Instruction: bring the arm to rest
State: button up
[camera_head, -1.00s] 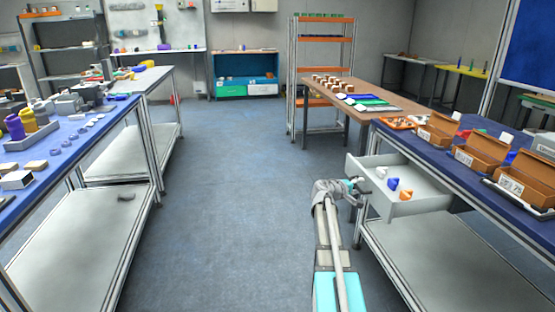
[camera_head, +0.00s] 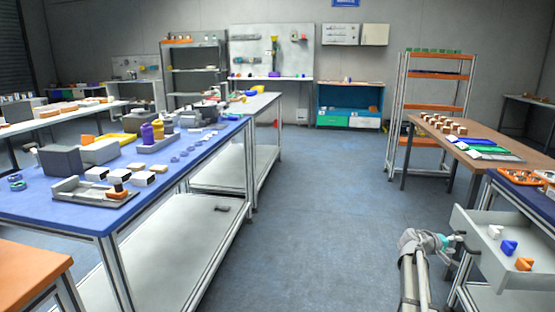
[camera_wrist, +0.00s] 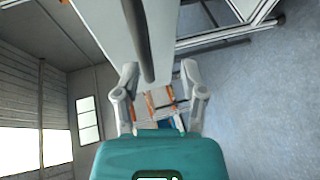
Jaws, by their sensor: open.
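My gripper (camera_head: 456,241) is at the front of an open grey drawer (camera_head: 476,245) on the right side of the head view. In the wrist view my gripper (camera_wrist: 160,75) has its two fingers spread apart with nothing held between them. A dark grey bar (camera_wrist: 138,40), which looks like the drawer handle, runs just beyond the fingertips along a pale panel. I cannot tell whether the fingers touch it. My arm reaches up from the bottom edge of the head view.
The drawer holds white, blue (camera_head: 509,247) and orange (camera_head: 524,264) pieces. A blue-topped workbench (camera_head: 75,205) with parts stands at left. A brown table (camera_head: 478,150) and an orange-shelved rack (camera_head: 437,75) stand at right. The floor (camera_head: 320,215) between is clear.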

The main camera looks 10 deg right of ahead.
jog(key=s+a+f+m+y, duration=0.1)
jog(key=a+f+y, duration=0.35)
jog(key=a, duration=0.95)
jog(key=s+a+f+y, duration=0.1)
jog(key=a+f+y, duration=0.4)
jog(key=a, duration=1)
jog(key=s+a+f+y, duration=0.2)
jog(key=s+a, duration=0.1)
jog(key=a, duration=0.5)
jog(key=s+a+f+n+g+y, duration=0.1)
jog(key=s+a+y, duration=0.15)
jog(key=a, duration=0.55)
jog(key=s+a+f+y, duration=0.1)
jog(key=s+a+f, duration=0.15)
jog(key=a, duration=0.55)
notch_tip(320, 180, up, 31)
jog(key=d+p, duration=0.1)
jog(key=p, duration=2.9)
jog(key=shift+s+r, duration=0.2)
